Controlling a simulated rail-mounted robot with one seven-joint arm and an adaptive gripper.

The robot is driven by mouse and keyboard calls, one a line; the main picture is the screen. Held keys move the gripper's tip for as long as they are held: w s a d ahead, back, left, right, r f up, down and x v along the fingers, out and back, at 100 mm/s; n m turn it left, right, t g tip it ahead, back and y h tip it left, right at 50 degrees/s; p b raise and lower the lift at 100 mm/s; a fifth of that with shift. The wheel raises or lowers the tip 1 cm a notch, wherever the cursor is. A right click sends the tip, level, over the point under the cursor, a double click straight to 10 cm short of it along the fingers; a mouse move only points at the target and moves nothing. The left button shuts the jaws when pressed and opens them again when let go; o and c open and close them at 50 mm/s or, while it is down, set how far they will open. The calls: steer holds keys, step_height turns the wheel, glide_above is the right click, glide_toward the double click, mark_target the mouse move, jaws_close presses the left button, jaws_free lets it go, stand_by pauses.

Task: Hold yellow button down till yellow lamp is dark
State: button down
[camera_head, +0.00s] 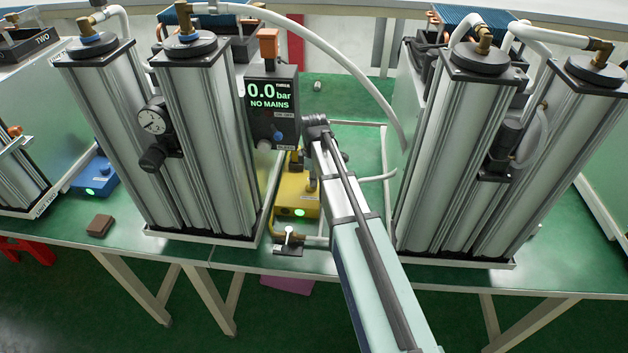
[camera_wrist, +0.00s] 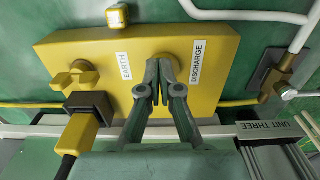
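The yellow box (camera_wrist: 215,50) fills the middle of the wrist view, with labels EARTH and DISCHARGE. A round yellow button (camera_wrist: 168,62) beside the DISCHARGE label is partly hidden behind my fingertips. My gripper (camera_wrist: 158,90) has its fingertips together, over or just in front of that button; I cannot tell whether they touch it. Nothing shows between them. In the head view the yellow box (camera_head: 290,190) is partly behind my arm and carries a small spot lit green (camera_head: 300,212). My fingers are not clearly visible there. I cannot pick out a lit yellow lamp.
A black plug with a yellow body (camera_wrist: 83,130) sits at the box's left. A display (camera_head: 270,95) reads 0.0 bar, NO MAINS. Metal columns (camera_head: 205,140) and more columns (camera_head: 455,150) stand either side. A blue box (camera_head: 95,178) and brown block (camera_head: 99,225) lie left.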

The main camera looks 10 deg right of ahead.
steer(key=shift+s+f, duration=0.25)
steer(key=shift+f, duration=0.35)
step_height(320, 180, up, 13)
steer(key=shift+w, duration=0.15)
steer(key=shift+r, duration=0.1)
stand_by(0.7)
